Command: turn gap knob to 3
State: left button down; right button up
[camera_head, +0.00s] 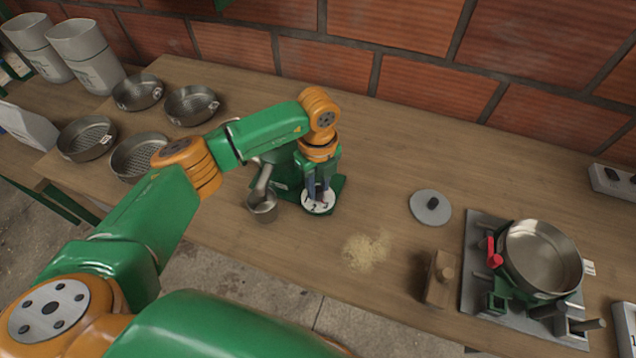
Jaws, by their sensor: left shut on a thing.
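The small green machine (281,164) stands on the wooden table near its front edge, left of the picture's middle. A white round dial (318,207) with dark marks is on its right part, and the gap knob seems to be at the dial's centre. My left gripper (318,194) points down over the dial and is shut on the knob. The fingers hide most of the knob, and the marks are too small to read. My right gripper does not show.
A metal cup (263,206) is at the machine's spout. Yellowish grains (367,250) lie on the table (400,150). A grey lid (430,207), a wooden block (441,279) and a pan (542,257) with a red handle are right. Several metal pans (138,92) are left.

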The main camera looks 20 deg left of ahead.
aim_at(318, 189)
pick_arm(q)
jog(key=shift+w+r, duration=0.1)
dwell(0.3)
jog(key=c, duration=0.6)
grip_release()
jog(key=shift+c, duration=0.2)
notch_tip(318, 189, up, 7)
jog(key=shift+r+b, duration=0.1)
jog(key=shift+b, duration=0.65)
